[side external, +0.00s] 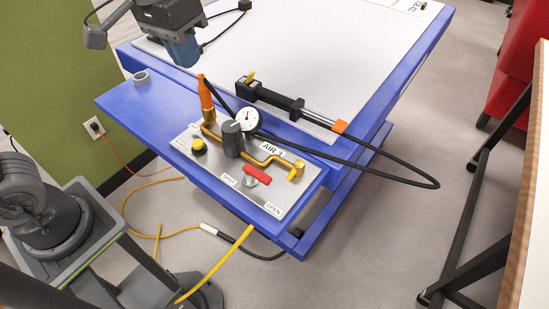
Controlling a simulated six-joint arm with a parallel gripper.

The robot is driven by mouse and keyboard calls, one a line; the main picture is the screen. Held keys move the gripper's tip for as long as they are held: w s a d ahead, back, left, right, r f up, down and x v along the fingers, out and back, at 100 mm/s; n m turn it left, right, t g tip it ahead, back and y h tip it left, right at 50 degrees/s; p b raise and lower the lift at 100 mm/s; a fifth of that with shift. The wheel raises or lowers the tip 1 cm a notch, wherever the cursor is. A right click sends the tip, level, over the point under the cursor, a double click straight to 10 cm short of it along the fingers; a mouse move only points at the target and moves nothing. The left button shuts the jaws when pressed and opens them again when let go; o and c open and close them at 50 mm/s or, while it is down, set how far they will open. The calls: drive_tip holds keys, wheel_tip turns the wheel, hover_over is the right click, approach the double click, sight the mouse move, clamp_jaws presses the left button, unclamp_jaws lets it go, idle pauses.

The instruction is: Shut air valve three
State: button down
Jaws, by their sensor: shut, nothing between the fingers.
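A metal panel (200,163) lies on the near ledge of the blue bench. On it is a valve with a red lever (258,173) on a silver stem. The lever lies roughly along the panel's long direction, its end toward the right. A "SHUT" label (229,181) is left of the stem. An "OPEN" label (273,210) is below it. A brass pipe (272,160) runs behind the lever, beside an "AIR" label (272,148) whose number is hard to read.
A dark cylinder (232,140), a pressure gauge (247,120), a yellow knob (199,146) and an orange-handled tool (205,92) crowd the panel. A black tool (275,98) and hose lie behind. A dark device with a blue part (183,48) hangs above the white tabletop.

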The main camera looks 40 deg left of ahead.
sight(257, 178)
drive_tip(key=w+d+f+g, duration=0.3)
drive_tip(key=w+d+f, duration=0.1)
drive_tip(key=d, duration=0.3)
drive_tip(key=w+d+f+g, duration=0.3)
drive_tip(key=w+d+f, duration=0.2)
drive_tip(key=w+d, duration=0.2)
drive_tip(key=shift+d+f+y, duration=0.25)
drive_tip(key=shift+d+y, duration=0.15)
drive_tip(key=shift+d, duration=0.05)
drive_tip(key=x, duration=0.9)
drive_tip(key=shift+f, duration=0.2)
drive_tip(key=s, duration=0.3)
drive_tip(key=shift+f, duration=0.25)
drive_tip(key=shift+s, duration=0.65)
